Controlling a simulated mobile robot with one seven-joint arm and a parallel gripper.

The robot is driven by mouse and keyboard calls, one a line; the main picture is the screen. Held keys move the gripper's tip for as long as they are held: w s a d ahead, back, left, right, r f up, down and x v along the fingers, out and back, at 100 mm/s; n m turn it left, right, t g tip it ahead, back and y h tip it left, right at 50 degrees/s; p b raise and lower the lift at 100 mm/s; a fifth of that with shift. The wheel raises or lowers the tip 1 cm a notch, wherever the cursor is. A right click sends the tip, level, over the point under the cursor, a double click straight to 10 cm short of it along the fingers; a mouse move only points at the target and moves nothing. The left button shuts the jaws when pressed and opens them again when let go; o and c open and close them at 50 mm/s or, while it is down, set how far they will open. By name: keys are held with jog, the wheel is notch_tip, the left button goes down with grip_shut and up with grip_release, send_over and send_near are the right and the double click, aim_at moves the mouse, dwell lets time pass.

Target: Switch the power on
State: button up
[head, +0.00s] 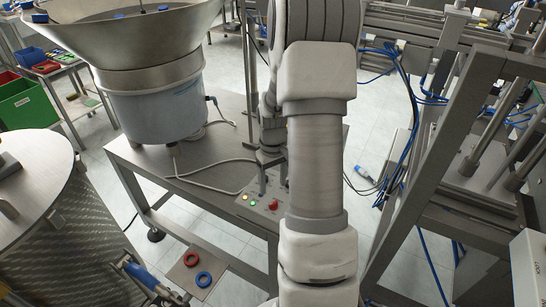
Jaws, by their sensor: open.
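A small control panel (258,213) sits on the front right part of the grey feeder table. I cannot tell which control is the power switch. My gripper (272,187) points down just above the back of the panel, with its fingers apart and nothing seen between them. Whether a fingertip touches the panel is unclear. My arm covers the panel's right side.
The bowl feeder (150,100) stands on the grey table (135,158), left of the panel, with a grey cable (205,178) across the tabletop. A metal frame with blue hoses (400,165) stands at right. A plate with red and blue rings (203,279) is in front.

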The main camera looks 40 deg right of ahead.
notch_tip(320, 180, up, 10)
jog(key=shift+p, duration=0.4)
dwell(0.3)
jog(key=a+r+t, duration=0.1)
jog(key=a+r, duration=0.5)
jog(key=a, duration=0.3)
jog(key=a+r+t, duration=0.1)
jog(key=a+r, duration=0.5)
jog(key=a, duration=0.3)
jog(key=s+a+r+t, duration=0.1)
jog(key=s+a+r, duration=0.1)
jog(key=s, duration=0.5)
jog(key=s+a+r+n+t, duration=0.1)
jog(key=s+a+r+t, duration=0.1)
jog(key=s, duration=0.5)
jog(key=shift+s+a+r+n+t, duration=0.2)
jog(key=shift+s+a+n+t, duration=0.1)
jog(key=shift+a, duration=0.4)
